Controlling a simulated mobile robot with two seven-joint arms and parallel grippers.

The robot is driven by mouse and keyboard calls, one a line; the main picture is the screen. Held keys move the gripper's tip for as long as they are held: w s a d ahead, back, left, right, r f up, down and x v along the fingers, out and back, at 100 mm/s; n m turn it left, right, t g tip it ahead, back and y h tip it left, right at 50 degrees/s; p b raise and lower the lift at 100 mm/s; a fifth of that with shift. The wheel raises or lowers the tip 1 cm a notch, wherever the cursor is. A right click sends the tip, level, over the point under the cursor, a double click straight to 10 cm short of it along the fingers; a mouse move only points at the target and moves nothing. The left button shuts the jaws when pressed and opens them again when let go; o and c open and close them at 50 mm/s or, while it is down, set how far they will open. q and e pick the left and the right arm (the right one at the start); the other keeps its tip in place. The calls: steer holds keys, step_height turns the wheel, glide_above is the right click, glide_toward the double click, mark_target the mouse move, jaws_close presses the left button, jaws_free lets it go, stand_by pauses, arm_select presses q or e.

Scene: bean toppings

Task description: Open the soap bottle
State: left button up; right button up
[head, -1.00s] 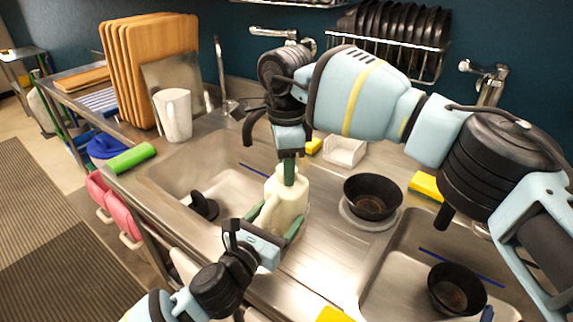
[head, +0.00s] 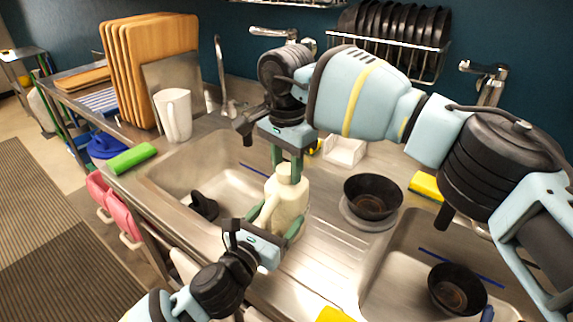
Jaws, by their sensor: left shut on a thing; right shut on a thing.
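The cream soap bottle (head: 289,200) stands upright by the right edge of the left sink. My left gripper (head: 281,225) is shut on its body from the front, with green fingers on both sides. My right gripper (head: 287,165) points down from above, its green fingers at the bottle's top. It is shut on the cap (head: 284,170), which is mostly hidden between the fingers. I cannot tell whether the cap is loose from the bottle.
Black bowls stand on the counter (head: 372,197) and in the right sink (head: 456,290). A white soap dish (head: 344,150) and yellow sponge (head: 425,186) lie behind. A white pitcher (head: 174,115), green roll (head: 132,158) and cutting boards (head: 150,65) stand left. A black object (head: 204,206) is in the left sink.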

mark_target(287, 168)
steer(key=shift+r, duration=0.35)
steer(key=shift+r, duration=0.7)
steer(key=shift+r, duration=2.05)
arm_select(q)
steer(key=o, duration=2)
steer(key=shift+c, duration=0.2)
steer(key=v, duration=1)
steer(key=shift+s+a+f, duration=0.1)
steer(key=shift+a+f, duration=0.05)
arm_select(e)
steer(key=shift+f, duration=0.65)
arm_select(q)
steer(key=shift+v, duration=0.8)
arm_select(e)
steer(key=shift+w+f, duration=0.1)
steer(key=shift+f, duration=0.1)
